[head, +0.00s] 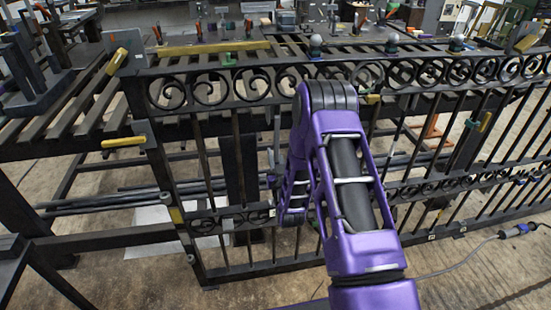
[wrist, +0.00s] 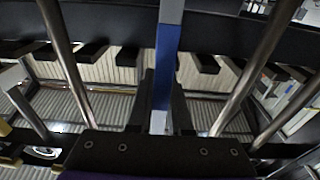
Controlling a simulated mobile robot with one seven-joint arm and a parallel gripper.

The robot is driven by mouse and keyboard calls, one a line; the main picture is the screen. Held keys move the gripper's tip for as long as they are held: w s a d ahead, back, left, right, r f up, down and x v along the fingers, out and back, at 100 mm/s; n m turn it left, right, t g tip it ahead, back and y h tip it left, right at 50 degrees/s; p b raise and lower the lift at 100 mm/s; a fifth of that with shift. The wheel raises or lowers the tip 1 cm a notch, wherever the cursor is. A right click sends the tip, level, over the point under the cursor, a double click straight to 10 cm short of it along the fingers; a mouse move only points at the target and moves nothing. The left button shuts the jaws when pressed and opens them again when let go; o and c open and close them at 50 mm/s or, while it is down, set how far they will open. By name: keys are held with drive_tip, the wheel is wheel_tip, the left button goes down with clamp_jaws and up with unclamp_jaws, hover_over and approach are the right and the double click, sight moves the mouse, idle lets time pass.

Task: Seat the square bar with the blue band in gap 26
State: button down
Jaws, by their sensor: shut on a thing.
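In the wrist view a pale square bar (wrist: 171,12) with a blue band (wrist: 165,62) runs down the middle of the picture. My gripper (wrist: 162,105) is shut on it, one dark finger on each side, below the band. Round gate bars (wrist: 258,60) stand apart from it to left and right. The black gate (head: 205,92) with scrolls stands across the head view. My purple arm reaches to it and hides my gripper and the held bar there. I cannot read any gap number, so I cannot tell which gap is 26. Whether the bar's ends sit in the rails is not clear.
A slatted dark bench (head: 75,110) stands behind the gate, with a wooden strip (head: 213,47) and tools on it. Yellow-handled clamps (head: 124,142) hold the gate's left end. A cable (head: 455,270) lies on the floor at the right.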

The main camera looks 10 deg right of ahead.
drive_tip(key=shift+w, duration=1.45)
drive_tip(key=shift+f, duration=1.05)
drive_tip(key=shift+w+g, duration=0.4)
drive_tip(key=shift+w, duration=0.8)
idle(1.0)
drive_tip(key=c, duration=0.8)
unclamp_jaws()
drive_tip(key=shift+o, duration=0.2)
drive_tip(key=s, duration=1.7)
drive_tip(key=shift+s+f+p, duration=0.2)
drive_tip(key=shift+s+p, duration=0.05)
drive_tip(key=shift+p, duration=0.15)
